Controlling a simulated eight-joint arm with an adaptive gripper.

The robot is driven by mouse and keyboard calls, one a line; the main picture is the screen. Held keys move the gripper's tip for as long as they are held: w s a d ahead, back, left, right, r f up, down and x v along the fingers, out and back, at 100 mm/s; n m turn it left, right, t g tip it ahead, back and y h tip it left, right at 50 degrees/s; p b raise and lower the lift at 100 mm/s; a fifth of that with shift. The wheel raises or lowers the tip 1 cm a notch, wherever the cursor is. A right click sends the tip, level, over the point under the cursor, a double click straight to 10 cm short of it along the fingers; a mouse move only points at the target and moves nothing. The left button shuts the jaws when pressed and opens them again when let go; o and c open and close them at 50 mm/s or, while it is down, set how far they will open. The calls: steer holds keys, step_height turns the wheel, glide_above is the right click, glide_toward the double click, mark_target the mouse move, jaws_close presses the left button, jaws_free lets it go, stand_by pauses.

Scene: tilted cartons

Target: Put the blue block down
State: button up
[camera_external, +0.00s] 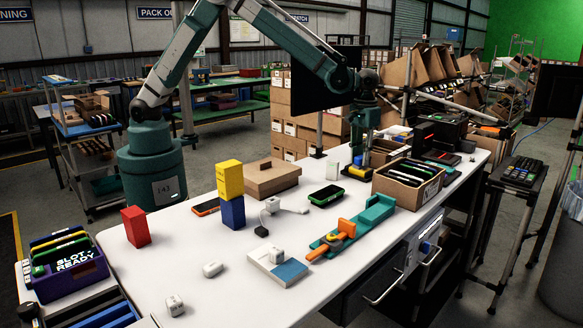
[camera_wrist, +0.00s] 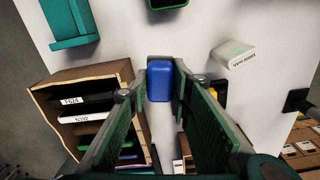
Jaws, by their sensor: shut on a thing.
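A blue block (camera_wrist: 159,82) sits between the fingertips of my gripper (camera_wrist: 160,72) in the wrist view; the gripper is shut on it. Another blue block (camera_external: 232,213) stands on the table under a yellow block (camera_external: 230,180), well to the left of my gripper. I cannot tell whether the held block touches the table.
The open carton (camera_external: 410,190) of upright cases is close to my gripper; it also shows in the wrist view (camera_wrist: 62,78). A green-edged device (camera_external: 326,195), a small white box (camera_wrist: 234,56) and a teal-orange tool (camera_external: 352,228) lie around. A red block (camera_external: 136,226) stands far left.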

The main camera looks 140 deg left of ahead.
steer(key=w+d+m, duration=0.3)
steer(key=w+d, duration=0.2)
steer(key=d, duration=0.7)
steer(key=w+d+m, duration=0.2)
steer(key=w+d, duration=0.4)
steer(key=d, duration=0.6)
steer(key=w+d+m, duration=0.3)
steer(key=w+d, duration=0.2)
steer(key=d, duration=0.7)
steer(key=d+m+b, duration=0.1)
steer(key=d+m, duration=0.6)
steer(key=d, duration=3.2)
steer(key=shift+d+r+m, duration=0.15)
steer(key=shift+d+m, duration=0.2)
steer(key=shift+m, duration=0.05)
steer(key=shift+s, duration=0.1)
steer(key=shift+f, duration=3.15)
steer(key=shift+f, duration=1.9)
